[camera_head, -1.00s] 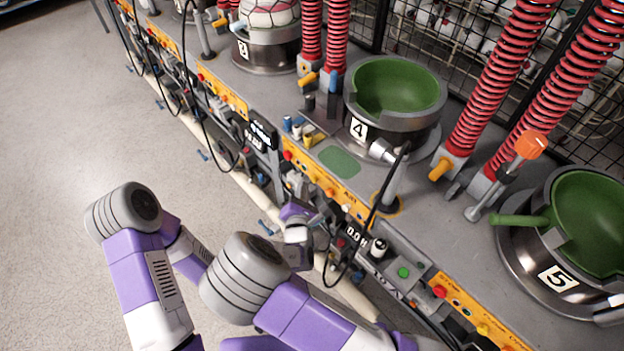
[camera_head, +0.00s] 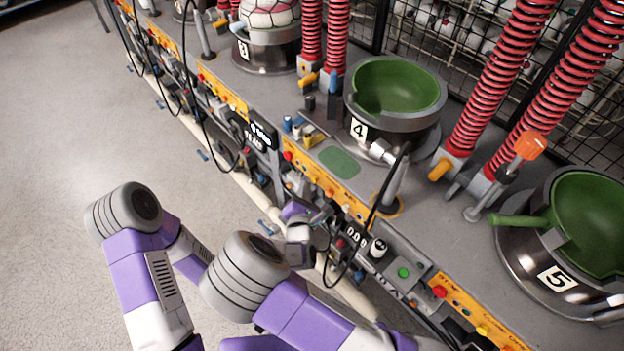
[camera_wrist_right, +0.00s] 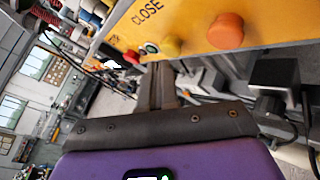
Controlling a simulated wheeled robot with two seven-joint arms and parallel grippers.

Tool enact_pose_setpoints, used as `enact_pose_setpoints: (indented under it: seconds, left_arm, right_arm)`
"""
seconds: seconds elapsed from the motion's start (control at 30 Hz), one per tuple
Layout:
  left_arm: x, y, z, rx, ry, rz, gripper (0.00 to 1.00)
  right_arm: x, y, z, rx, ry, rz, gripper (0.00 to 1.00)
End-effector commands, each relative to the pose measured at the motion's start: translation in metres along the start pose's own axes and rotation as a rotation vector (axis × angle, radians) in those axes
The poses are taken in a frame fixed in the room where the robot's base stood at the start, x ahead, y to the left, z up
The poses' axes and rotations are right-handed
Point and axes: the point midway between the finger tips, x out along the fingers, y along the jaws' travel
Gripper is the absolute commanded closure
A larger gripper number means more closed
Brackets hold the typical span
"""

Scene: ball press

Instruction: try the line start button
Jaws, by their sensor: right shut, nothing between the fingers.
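A yellow-orange control panel strip (camera_head: 345,193) runs along the bench front below press 4. In the right wrist view the strip (camera_wrist_right: 190,22) has "CLOSE" printed on it and a row of buttons: a red button (camera_wrist_right: 131,57), a small pale-centred button (camera_wrist_right: 150,47), a yellow button (camera_wrist_right: 172,46) and a large orange button (camera_wrist_right: 226,31). No readable label marks line start. My right gripper (camera_head: 312,216) is at the bench front; in its wrist view its dark fingers (camera_wrist_right: 160,66) are shut and empty, just below the small buttons. Contact cannot be told.
Press 4's green bowl (camera_head: 398,85) and press 5's bowl (camera_head: 590,222) stand on the bench. A grey box with a green button (camera_head: 403,272) is right of my right gripper. A black cable (camera_head: 378,205) hangs near it. The floor at left is clear.

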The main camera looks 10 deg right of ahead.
Motion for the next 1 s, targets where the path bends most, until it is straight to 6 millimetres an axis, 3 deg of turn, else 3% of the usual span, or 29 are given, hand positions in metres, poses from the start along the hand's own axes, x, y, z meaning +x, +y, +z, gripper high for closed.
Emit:
enact_pose_setpoints:
  seconds: [1.0]
  left_arm:
    - [-0.0014,0.0005,0.0001,0.0,0.0,0.0,0.57]
  right_arm:
    - [0.0064,-0.0042,0.0049,0.001,-0.001,0.0,1.0]
